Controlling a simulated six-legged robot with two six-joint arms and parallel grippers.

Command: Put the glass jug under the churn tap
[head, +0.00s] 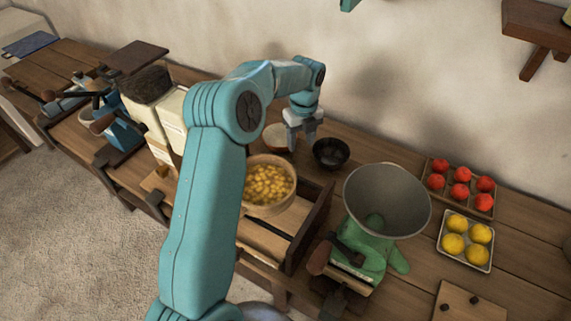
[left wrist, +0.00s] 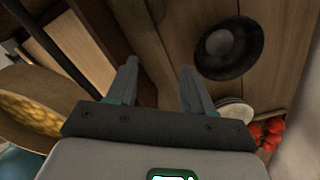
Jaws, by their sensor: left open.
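I cannot make out a glass jug or a churn tap in either view. My left gripper (head: 305,135) is open and points down over the back of the wooden counter, between a pale bowl and a small dark bowl (head: 331,153). In the left wrist view its two fingers (left wrist: 158,72) stand apart with only wood showing between them. The dark bowl also shows there (left wrist: 232,62), just right of the fingers and apart from them. My left arm hides part of the counter. My right gripper is not in view.
A bowl of yellow pieces (head: 268,208) stands beside an open wooden box (head: 312,228). A green scale (head: 365,252) with a large grey pan (head: 386,190) stands right of centre. Red fruit (head: 461,190) and yellow fruit (head: 453,244) sit in trays at right.

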